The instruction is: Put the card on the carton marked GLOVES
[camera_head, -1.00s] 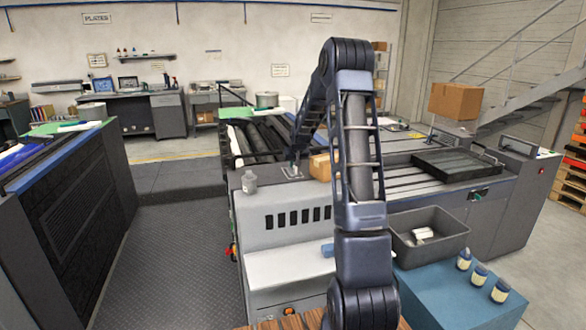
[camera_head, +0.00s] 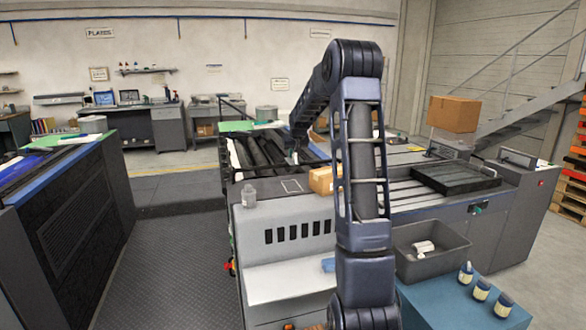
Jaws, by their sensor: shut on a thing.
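My gripper (camera_head: 296,157) is at the end of my arm, raised above the grey machine top, small and partly hidden by the arm's own links. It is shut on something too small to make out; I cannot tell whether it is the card. Below it a thin pale rectangular outline (camera_head: 291,185) shows on the machine top. A small brown carton (camera_head: 321,180) stands just right of this outline, partly behind my arm. A larger brown carton (camera_head: 454,113) stands further right and back. No GLOVES mark is readable on either.
A grey bottle (camera_head: 248,194) stands left of the outline. Black rollers (camera_head: 262,158) lie behind it. At the right are a black tray (camera_head: 455,177), a grey bin (camera_head: 430,250) and several jars (camera_head: 481,290) on a blue top. Open floor (camera_head: 175,250) lies left of the machine.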

